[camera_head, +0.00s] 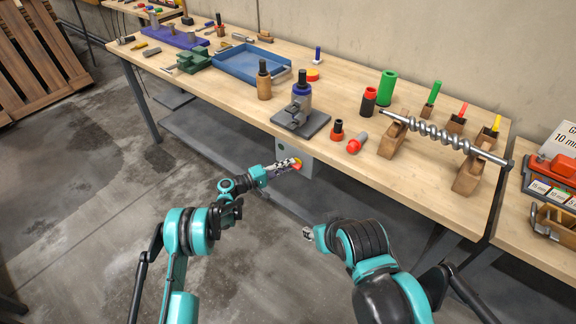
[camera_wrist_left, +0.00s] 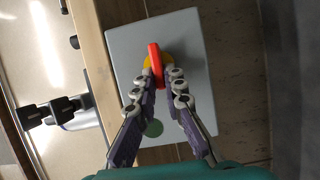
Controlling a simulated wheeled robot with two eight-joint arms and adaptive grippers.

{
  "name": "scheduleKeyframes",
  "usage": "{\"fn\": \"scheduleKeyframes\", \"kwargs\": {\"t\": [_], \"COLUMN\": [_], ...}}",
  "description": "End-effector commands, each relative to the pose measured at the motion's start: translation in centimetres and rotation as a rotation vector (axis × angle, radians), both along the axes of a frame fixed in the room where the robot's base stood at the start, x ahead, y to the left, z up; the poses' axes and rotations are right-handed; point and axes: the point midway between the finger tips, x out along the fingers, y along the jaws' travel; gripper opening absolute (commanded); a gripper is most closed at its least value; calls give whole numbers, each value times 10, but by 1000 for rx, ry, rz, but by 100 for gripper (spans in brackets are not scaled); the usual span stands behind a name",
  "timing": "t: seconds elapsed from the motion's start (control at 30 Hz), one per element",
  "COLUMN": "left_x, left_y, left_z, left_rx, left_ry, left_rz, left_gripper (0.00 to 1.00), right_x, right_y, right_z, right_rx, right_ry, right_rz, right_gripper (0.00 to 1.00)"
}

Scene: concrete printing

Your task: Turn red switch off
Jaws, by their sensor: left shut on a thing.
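The red switch (camera_wrist_left: 155,62) has a red handle on a yellow round base, mounted on a grey box (camera_wrist_left: 190,42). In the head view the grey box (camera_head: 305,172) hangs below the front edge of the workbench, and the red switch (camera_head: 298,164) shows at my left fingertips. My left gripper (camera_head: 291,164) is shut on the red switch; in the left wrist view its two fingers (camera_wrist_left: 162,84) sit on either side of the handle. A green round button (camera_wrist_left: 154,129) is on the same box. My right gripper (camera_head: 308,232) is away from the box; its fingers are too small to judge.
The wooden workbench (camera_head: 345,140) carries a drill stand, a blue tray (camera_head: 250,64), red and green cylinders and a metal auger on wooden blocks. A second table stands at the right.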

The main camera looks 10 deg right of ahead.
Motion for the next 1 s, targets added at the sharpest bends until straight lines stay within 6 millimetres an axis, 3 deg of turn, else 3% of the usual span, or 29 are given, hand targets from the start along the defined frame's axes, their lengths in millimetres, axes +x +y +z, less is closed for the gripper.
{"fn": "scheduleKeyframes", "kwargs": {"t": [0.6,0.63,0.7,1.0], "left_x": [0,0,0,0], "left_y": [0,0,0,1], "left_z": [-2,-2,-2,-1], "left_rx": [-21,-21,-22,-22], "left_ry": [31,30,29,29], "left_rz": [1,1,1,1], "left_gripper": [0,18,31,31], "right_x": [0,0,0,0], "right_y": [0,0,0,0], "right_z": [0,0,0,0], "right_rx": [0,0,0,0], "right_ry": [0,0,0,0], "right_rz": [0,0,0,0], "right_gripper": [40,40,40,40]}}
